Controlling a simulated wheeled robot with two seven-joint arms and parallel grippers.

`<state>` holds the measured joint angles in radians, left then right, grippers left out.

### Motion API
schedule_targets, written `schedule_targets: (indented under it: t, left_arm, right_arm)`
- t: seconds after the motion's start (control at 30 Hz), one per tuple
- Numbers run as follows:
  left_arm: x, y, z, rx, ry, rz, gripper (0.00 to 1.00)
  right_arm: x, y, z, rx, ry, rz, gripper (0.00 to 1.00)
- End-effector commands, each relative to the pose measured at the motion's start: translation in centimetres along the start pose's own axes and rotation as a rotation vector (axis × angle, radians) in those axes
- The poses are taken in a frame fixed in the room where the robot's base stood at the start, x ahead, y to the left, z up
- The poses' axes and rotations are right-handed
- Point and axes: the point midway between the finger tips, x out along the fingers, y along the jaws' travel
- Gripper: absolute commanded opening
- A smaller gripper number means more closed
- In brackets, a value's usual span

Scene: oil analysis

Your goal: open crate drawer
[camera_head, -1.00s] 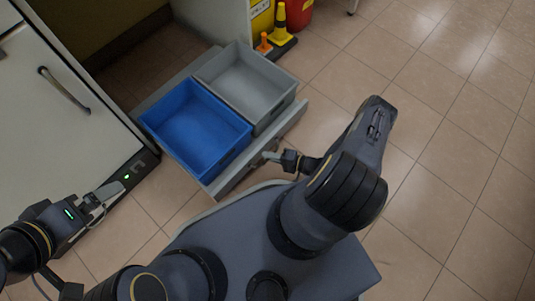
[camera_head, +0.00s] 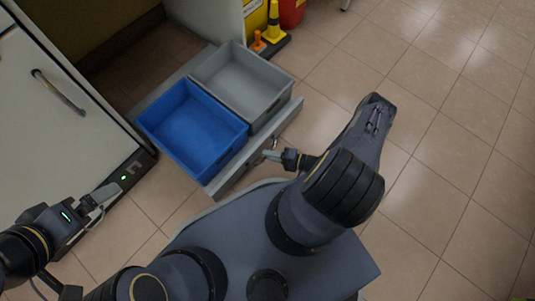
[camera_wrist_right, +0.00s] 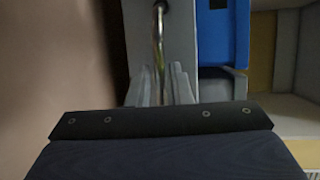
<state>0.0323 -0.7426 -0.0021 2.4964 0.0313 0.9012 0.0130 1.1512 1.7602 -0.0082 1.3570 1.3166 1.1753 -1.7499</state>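The drawer (camera_head: 237,178) is pulled out from the cabinet, low over the floor. It holds a blue crate (camera_head: 190,128) and a grey crate (camera_head: 243,78). My right gripper (camera_head: 270,156) is at the drawer's front, by its metal handle (camera_head: 275,143). In the right wrist view the handle (camera_wrist_right: 158,38) runs between the fingers of my right gripper (camera_wrist_right: 162,82), with a narrow gap showing beside it. My left gripper (camera_head: 103,194) is at the left, near the cabinet's lower edge, away from the drawer; its finger gap is too small to judge.
A white cabinet door (camera_head: 45,130) with a dark bar handle (camera_head: 60,92) stands at the left. Tiled floor (camera_head: 450,140) at the right is clear.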

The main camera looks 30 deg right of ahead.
Motion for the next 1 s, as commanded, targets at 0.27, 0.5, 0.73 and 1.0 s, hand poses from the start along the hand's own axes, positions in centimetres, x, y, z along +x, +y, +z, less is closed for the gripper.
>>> schedule_targets:
  t: [0.27,0.5,0.73,1.0]
  left_arm:
    - [-1.2,0.6,-0.6,0.0,0.0,0.0,1.0]
    - [-1.4,0.7,-0.7,0.0,0.0,0.0,1.0]
    - [-1.4,0.7,-0.7,0.0,0.0,0.0,1.0]
    - [-1.4,0.7,-0.7,0.0,0.0,0.0,1.0]
  right_arm:
    - [-4.9,-0.1,-0.1,-0.001,0.003,0.004,0.19]
    - [-6.6,0.0,0.0,0.0,0.0,0.002,0.19]
    - [-6.6,0.0,0.0,0.0,0.0,0.002,0.19]
    - [-6.6,0.0,0.0,0.0,0.0,0.002,0.19]
